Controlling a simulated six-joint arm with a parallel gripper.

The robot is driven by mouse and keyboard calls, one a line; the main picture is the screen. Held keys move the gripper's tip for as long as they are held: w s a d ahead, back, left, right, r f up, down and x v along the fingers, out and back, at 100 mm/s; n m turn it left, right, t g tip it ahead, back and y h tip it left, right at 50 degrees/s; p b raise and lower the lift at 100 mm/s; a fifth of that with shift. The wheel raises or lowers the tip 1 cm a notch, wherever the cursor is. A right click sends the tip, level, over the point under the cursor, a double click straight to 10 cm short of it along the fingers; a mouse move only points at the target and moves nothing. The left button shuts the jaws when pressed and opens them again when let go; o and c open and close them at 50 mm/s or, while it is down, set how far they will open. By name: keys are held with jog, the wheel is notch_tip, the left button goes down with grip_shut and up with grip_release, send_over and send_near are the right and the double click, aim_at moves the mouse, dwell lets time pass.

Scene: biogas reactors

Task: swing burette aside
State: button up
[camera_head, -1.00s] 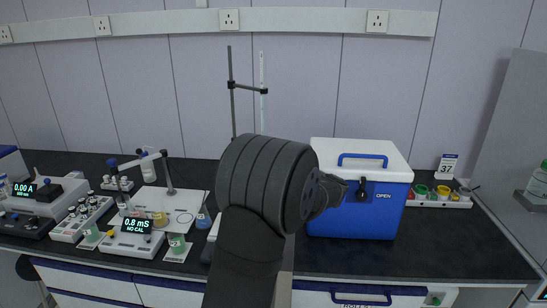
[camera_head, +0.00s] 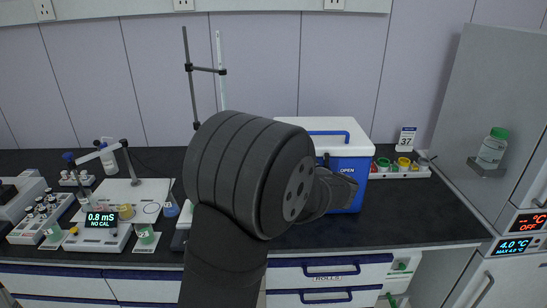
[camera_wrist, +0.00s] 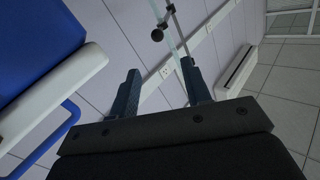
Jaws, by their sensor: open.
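The burette (camera_head: 220,72) is a thin pale upright tube held by a clamp (camera_head: 207,69) on a dark stand rod (camera_head: 188,80), behind my arm. My arm hides their lower parts. In the wrist view my gripper (camera_wrist: 160,88) is open, with its two dark fingers apart and nothing held between them. The burette (camera_wrist: 178,42) shows there as a pale slanting tube near the right finger, beside a black clamp knob (camera_wrist: 157,35). I cannot tell how far beyond the fingers it is. In the head view my arm hides the fingertips.
A blue and white cool box (camera_head: 347,150) stands right of my arm, and its white lid edge (camera_wrist: 60,90) is close on the left in the wrist view. A rack of coloured caps (camera_head: 402,170) is further right. Meters and a stirrer plate (camera_head: 140,195) fill the left bench.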

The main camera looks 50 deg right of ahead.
jog(key=shift+w, duration=0.1)
jog(key=c, duration=0.3)
jog(key=w+r, duration=0.1)
jog(key=w+m+t, duration=0.1)
jog(key=shift+w+a+r, duration=0.35)
jog(key=shift+r, duration=0.05)
grip_shut()
jog(key=w+a+r+m+t+h, duration=0.15)
jog(key=w+r+m+h, duration=0.25)
jog(key=w+m+h, duration=0.5)
jog(key=w+a+r+m+t+h, duration=0.1)
jog(key=w+a+r+m+h, duration=0.45)
jog(key=m, duration=0.85)
jog(key=s+a+f+m+g+h, duration=0.1)
jog(key=a+f+m+g+h, duration=0.35)
jog(key=m+g, duration=0.8)
jog(key=s+a+f+m+g+h, duration=0.1)
jog(key=a+f+m+g, duration=0.4)
jog(key=f+m+g, duration=0.75)
jog(key=d+r+m+t, duration=0.2)
jog(key=d+r, duration=0.3)
jog(key=d, duration=0.8)
jog(key=shift+d+m+t, duration=0.3)
jog(key=shift+d+t, duration=0.1)
jog(key=shift+t, duration=0.35)
